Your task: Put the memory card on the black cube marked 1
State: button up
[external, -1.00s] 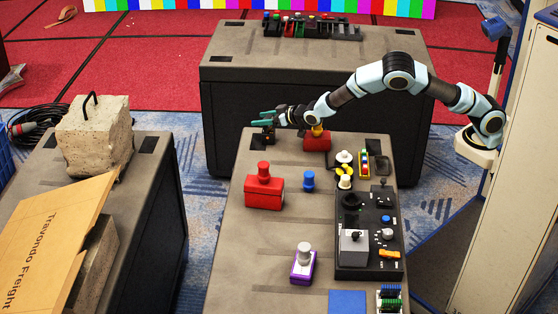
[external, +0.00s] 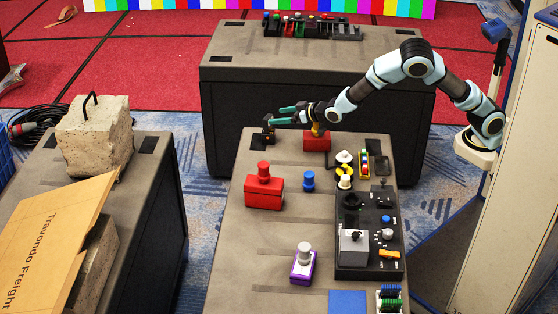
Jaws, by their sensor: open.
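A small black cube (external: 267,138) stands at the far left corner of the near table, with something small and dark on top. Its mark is too small to read. I cannot make out the memory card for certain. My gripper (external: 272,115) is open, its two teal fingers pointing left. In the picture it is just above and right of the black cube, with a gap between the fingers. I see nothing held between them.
Right of the cube stands a red box with a yellow knob (external: 317,141), close below my wrist. A red box with a red knob (external: 264,191), a blue knob (external: 309,181), a black control panel (external: 348,265) and a purple-white block (external: 302,272) stand nearer. The table's left side is mostly clear.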

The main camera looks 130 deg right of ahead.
jog(key=a+n+y, duration=0.2)
jog(key=a+y, duration=0.1)
jog(key=a, duration=0.9)
jog(key=a+n+y, duration=0.2)
jog(key=a+y, duration=0.1)
jog(key=a, duration=0.9)
jog(key=a+f+n+y, duration=0.1)
jog(key=a+n+y, duration=0.1)
jog(key=a, duration=0.9)
jog(key=shift+s+a+y, duration=0.3)
jog(key=shift+a+y, duration=0.1)
jog(key=shift+y, duration=0.2)
jog(key=s+a+n, duration=0.1)
jog(key=s+a, duration=0.1)
jog(key=a, duration=0.1)
jog(key=s+a+n+g+y, duration=0.1)
jog(key=s+a, duration=0.1)
jog(key=a, duration=0.2)
jog(key=s+a+n+y, duration=0.1)
jog(key=s+a, duration=0.1)
jog(key=a, duration=0.2)
jog(key=shift+s+a+g, duration=0.2)
jog(key=shift+s+g, duration=0.1)
jog(key=shift+s, duration=0.1)
jog(key=s+a+n+g+y, duration=0.1)
jog(key=s+a+n+g, duration=0.1)
jog(key=s+a, duration=0.4)
jog(key=shift+s+a+n, duration=0.25)
jog(key=shift+s+n, duration=0.35)
jog(key=shift+s, duration=0.55)
